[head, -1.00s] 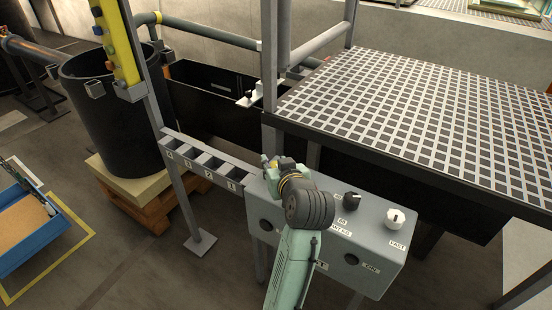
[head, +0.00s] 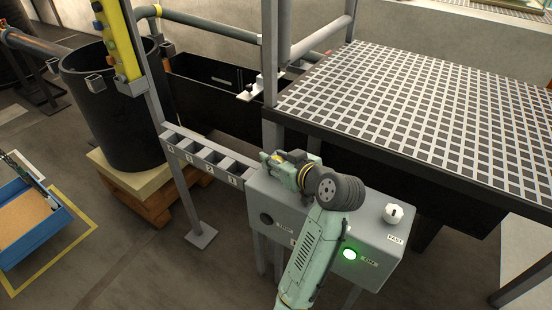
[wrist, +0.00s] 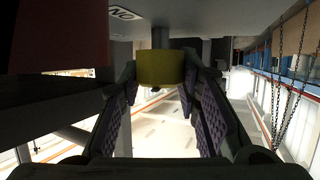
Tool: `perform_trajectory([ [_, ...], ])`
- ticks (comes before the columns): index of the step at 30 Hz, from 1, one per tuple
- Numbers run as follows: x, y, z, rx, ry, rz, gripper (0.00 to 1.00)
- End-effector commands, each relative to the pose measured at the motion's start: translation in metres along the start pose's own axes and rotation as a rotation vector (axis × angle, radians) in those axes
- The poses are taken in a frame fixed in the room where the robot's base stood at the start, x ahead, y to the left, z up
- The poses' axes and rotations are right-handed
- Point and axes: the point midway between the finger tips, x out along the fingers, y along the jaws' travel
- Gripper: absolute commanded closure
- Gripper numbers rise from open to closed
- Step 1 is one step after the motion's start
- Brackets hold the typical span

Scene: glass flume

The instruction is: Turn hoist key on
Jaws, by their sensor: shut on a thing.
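The grey control box (head: 378,222) stands right of centre in the head view, with a green lamp (head: 349,254) lit on its front. My gripper (head: 272,160) is over the left end of the box, pointing left. In the wrist view my gripper (wrist: 160,88) is shut on a yellow block-like key handle (wrist: 158,68), with a finger on each side. A grey surface with an upside-down ON label (wrist: 122,14) lies just beyond it. In the head view the key cannot be told apart from my gripper.
A slotted rack (head: 207,156) joins the box at left. A black tank (head: 115,125) and blue tray (head: 38,235) stand farther left.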

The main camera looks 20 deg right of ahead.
Motion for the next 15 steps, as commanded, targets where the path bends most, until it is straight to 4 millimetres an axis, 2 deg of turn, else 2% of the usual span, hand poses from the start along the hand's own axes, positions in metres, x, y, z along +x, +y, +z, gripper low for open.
perform_trajectory([
  [2, 0.0002, 0.0004, 0.0005, 0.000, -0.001, 0.001, 0.97],
  [3, 0.0002, 0.0004, 0.0005, 0.000, -0.001, 0.002, 0.68],
  [12, 0.0002, 0.0001, 0.0002, 0.001, -0.001, 0.001, 0.49],
  [15, 0.0002, 0.0001, 0.0002, 0.001, -0.001, 0.001, 0.49],
])
